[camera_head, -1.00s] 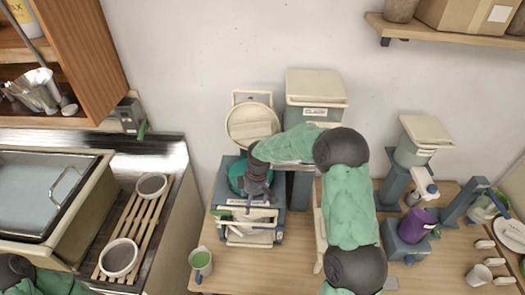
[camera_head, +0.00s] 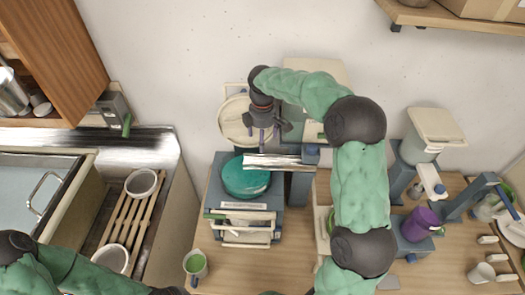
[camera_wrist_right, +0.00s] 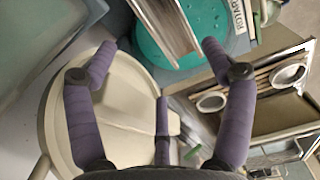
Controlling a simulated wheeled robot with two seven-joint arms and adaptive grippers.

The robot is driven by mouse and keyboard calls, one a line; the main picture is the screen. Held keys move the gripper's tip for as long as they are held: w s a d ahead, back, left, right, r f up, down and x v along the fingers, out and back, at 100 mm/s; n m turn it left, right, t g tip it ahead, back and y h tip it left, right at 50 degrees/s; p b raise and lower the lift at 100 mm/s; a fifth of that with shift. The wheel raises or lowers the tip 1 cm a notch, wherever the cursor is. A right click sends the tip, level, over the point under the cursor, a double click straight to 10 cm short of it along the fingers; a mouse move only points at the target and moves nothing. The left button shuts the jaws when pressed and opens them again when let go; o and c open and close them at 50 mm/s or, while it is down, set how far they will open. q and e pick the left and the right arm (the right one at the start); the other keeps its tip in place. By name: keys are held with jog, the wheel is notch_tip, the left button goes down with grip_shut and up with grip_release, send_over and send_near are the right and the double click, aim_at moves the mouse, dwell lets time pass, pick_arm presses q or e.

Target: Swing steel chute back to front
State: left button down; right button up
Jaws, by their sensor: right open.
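The steel chute (camera_head: 275,161) is a shiny ridged metal trough. In the head view it points left from a blue-grey post (camera_head: 311,156), behind and partly over the turquoise disc (camera_head: 246,175). In the right wrist view the chute (camera_wrist_right: 168,28) comes in from the top, reaching over the disc (camera_wrist_right: 155,58). My right gripper (camera_head: 262,138) is open and empty above the round cream lid (camera_head: 236,132), just behind the chute's left part. In the wrist view its purple fingers (camera_wrist_right: 160,58) are spread apart; contact with the chute cannot be told. My left gripper is out of view.
A pale lidded bucket (camera_head: 316,75) stands behind the chute, partly hidden by my right arm. A green-filled mug (camera_head: 195,265) stands at front left. A purple cup (camera_head: 420,224) and another lidded bucket (camera_head: 434,130) are at right. A slatted rack (camera_head: 126,222) is left.

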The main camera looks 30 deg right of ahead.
aim_at(263, 161)
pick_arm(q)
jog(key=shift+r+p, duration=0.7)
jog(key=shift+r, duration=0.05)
pick_arm(e)
notch_tip(263, 161, down, 11)
jog(key=shift+s+r, duration=0.1)
jog(key=shift+r, duration=0.05)
